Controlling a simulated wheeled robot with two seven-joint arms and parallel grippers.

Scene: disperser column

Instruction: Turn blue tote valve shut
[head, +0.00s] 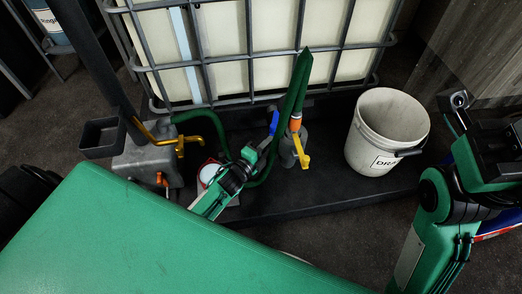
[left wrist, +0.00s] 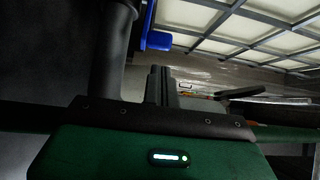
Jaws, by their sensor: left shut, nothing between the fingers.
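The blue valve handle (head: 274,122) sits low at the front of the caged white tote (head: 240,75), beside a green hose (head: 298,85) with an orange collar. In the left wrist view, the blue handle (left wrist: 157,41) shows at the top, close beyond the fingers. My left gripper (head: 265,143) is shut and empty, just below the handle in the head view; I cannot tell whether it touches it. In the left wrist view, its fingers (left wrist: 161,84) are together. My right gripper (head: 460,101) is at the right edge, away from the tote; its jaw state is unclear.
A yellow lever (head: 303,160) sits on the grey fitting below the hose. A grey box (head: 148,160) with a yellow pipe stands left. A white bucket (head: 388,130) stands right on the black platform (head: 335,185). A red-rimmed white round item (head: 209,173) is by my left wrist.

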